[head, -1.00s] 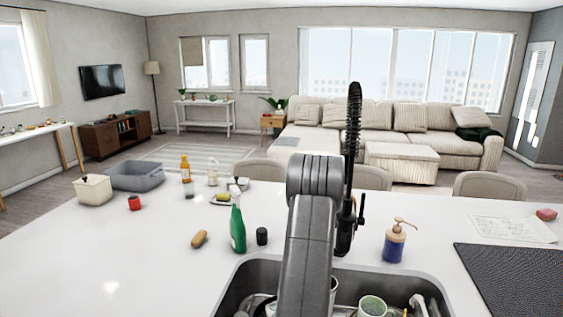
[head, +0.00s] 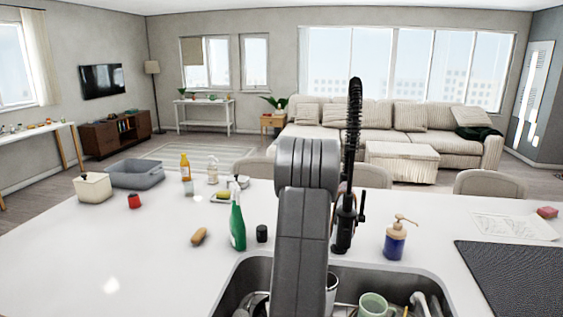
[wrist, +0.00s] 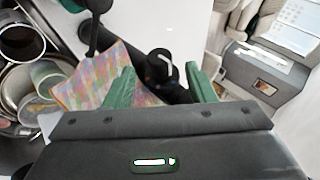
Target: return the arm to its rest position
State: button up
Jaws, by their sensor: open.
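My arm (head: 300,230) rises in the middle of the head view, bent at a joint near the black faucet (head: 353,150). My gripper is hidden in that view. In the wrist view my gripper (wrist: 163,88) shows two green fingers spread apart, with nothing gripped. The black faucet (wrist: 160,66) shows in the gap between the fingers, seemingly beyond them.
The sink (head: 420,277) holds dishes, including a pale green mug (head: 373,304). A green spray bottle (head: 237,226) and a blue soap dispenser (head: 394,243) stand behind it. A patterned cloth (wrist: 92,82) lies beside the dishes.

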jog(key=b+v, duration=0.1)
jog(key=v, duration=0.6)
jog(key=p+x, duration=0.2)
jog(key=x, duration=1.1)
jog(key=shift+w+d+f+p, duration=0.2)
jog(key=shift+d+f+p, duration=0.05)
jog(key=shift+p, duration=0.15)
jog(key=shift+w+f, duration=0.1)
jog(key=shift+a+t+h, duration=0.1)
jog(key=shift+t+h, duration=0.2)
jog(key=shift+t, duration=0.6)
jog(key=shift+m, duration=0.3)
jog(key=shift+r+t, duration=0.2)
jog(key=shift+t, duration=0.2)
jog(key=shift+w+m+t+h, duration=0.1)
jog(key=shift+m+t+h, duration=0.2)
jog(key=shift+t+h, duration=0.35)
jog(key=shift+t+b, duration=0.75)
jog(key=shift+b, duration=0.4)
jog(key=shift+m+h+b, duration=0.25)
jog(key=shift+m+b, duration=0.05)
jog(key=shift+b, duration=0.05)
